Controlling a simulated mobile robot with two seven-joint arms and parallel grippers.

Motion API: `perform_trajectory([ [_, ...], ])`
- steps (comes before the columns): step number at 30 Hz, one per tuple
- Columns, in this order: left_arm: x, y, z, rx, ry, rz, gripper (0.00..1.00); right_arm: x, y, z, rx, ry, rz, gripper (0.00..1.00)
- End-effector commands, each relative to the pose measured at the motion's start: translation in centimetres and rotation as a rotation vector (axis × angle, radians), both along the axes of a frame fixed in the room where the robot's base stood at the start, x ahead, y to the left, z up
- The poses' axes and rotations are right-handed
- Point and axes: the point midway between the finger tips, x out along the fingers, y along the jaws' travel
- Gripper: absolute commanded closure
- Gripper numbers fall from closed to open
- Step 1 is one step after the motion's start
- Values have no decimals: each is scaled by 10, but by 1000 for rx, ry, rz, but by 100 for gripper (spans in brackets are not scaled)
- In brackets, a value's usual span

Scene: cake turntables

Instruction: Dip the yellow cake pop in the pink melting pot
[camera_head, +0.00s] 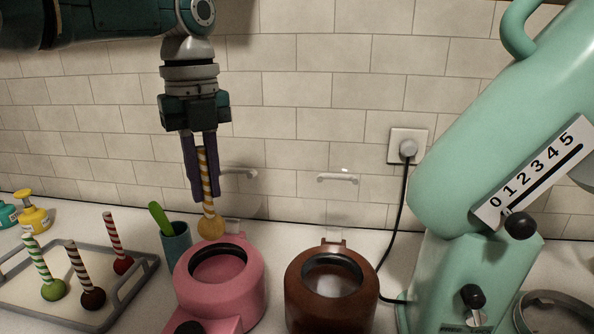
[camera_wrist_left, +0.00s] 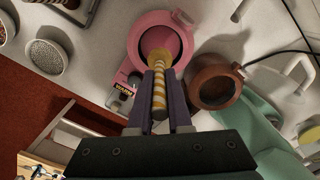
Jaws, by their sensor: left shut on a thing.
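The yellow cake pop (camera_head: 211,226) has a yellow-and-white striped stick and hangs ball down. My left gripper (camera_head: 201,190) is shut on its stick and holds it upright, near the back rim of the pink melting pot (camera_head: 254,290) in the head view. In the left wrist view the striped stick (camera_wrist_left: 159,98) lies between the fingers of my left gripper (camera_wrist_left: 160,78). There its ball overlaps the near edge of the pink pot (camera_wrist_left: 139,34). I cannot tell how high the ball is above the rim. My right gripper is not in view.
A brown melting pot (camera_head: 298,296) stands to the right, then a mint-green mixer (camera_head: 452,260). On the left, a tray (camera_head: 140,275) holds green, dark brown and red cake pops. A teal cup (camera_head: 176,247) with a green-handled tool stands beside the pink pot.

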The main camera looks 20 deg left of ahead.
Motion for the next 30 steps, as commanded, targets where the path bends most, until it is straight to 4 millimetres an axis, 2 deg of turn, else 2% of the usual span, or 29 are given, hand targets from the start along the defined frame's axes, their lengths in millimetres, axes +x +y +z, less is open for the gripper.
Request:
perform_trajectory([
  [1, 0, 0, -9, 0, 0, 0, 100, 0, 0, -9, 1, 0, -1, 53],
  [9, 0, 0, -42, 1, 0, 0, 100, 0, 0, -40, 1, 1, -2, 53],
  [21, 0, 0, -89, -1, 1, 1, 100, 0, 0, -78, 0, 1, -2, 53],
  [25, 0, 0, -102, -1, 0, 0, 100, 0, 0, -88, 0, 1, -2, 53],
  [30, 0, 0, -108, -1, -1, 0, 100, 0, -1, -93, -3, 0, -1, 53],
])
